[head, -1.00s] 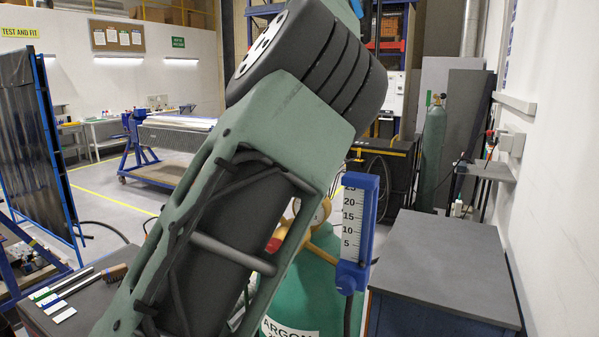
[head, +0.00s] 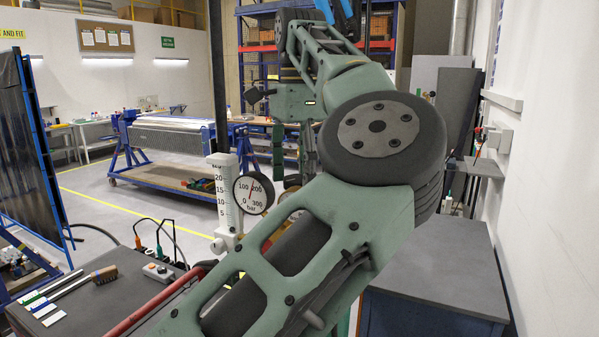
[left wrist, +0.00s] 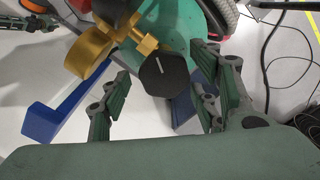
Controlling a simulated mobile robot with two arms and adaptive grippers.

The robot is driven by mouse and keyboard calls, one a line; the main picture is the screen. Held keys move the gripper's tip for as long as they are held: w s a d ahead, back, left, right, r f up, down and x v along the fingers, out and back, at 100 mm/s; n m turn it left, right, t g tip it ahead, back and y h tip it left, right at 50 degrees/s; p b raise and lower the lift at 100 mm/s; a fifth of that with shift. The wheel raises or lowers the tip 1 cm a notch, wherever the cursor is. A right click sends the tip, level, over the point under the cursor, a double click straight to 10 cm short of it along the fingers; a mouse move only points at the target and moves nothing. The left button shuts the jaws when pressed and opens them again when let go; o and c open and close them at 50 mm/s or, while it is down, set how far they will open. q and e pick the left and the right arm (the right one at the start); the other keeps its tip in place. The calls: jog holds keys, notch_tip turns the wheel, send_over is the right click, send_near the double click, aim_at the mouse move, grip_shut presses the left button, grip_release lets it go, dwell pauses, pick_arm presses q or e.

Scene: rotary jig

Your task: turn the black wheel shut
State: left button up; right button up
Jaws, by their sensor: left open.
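The black wheel (left wrist: 165,73) shows in the left wrist view as a dark faceted knob with a white line, on a brass fitting (left wrist: 120,30). My left gripper (left wrist: 160,88) is open, with its green-padded fingers on either side of the wheel in the picture; I see no clear contact. In the head view my left gripper (head: 293,152) hangs fingers down beyond my arm. The wheel is hidden there. A round gauge (head: 253,193) and a white scaled tube (head: 228,197) stand left of my arm. My right gripper is out of view.
A green cylinder (left wrist: 205,20) and a blue part (left wrist: 50,108) lie near the wheel in the left wrist view. A dark bench (head: 90,310) with brush and tags is at left. A grey-topped cabinet (head: 440,270) with a clear top is at right.

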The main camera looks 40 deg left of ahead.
pick_arm(q)
jog(key=shift+a, duration=0.1)
jog(key=c, duration=1.1)
jog(key=m, duration=0.6)
jog(key=shift+f+m, duration=0.1)
jog(key=shift+m, duration=0.3)
jog(key=m, duration=0.7)
jog(key=shift+a, duration=0.15)
jog(key=m, duration=0.8)
jog(key=shift+a, duration=0.1)
jog(key=m, duration=0.4)
jog(key=shift+w, duration=0.1)
jog(key=shift+m+b, duration=0.4)
jog(key=shift+m, duration=1.7)
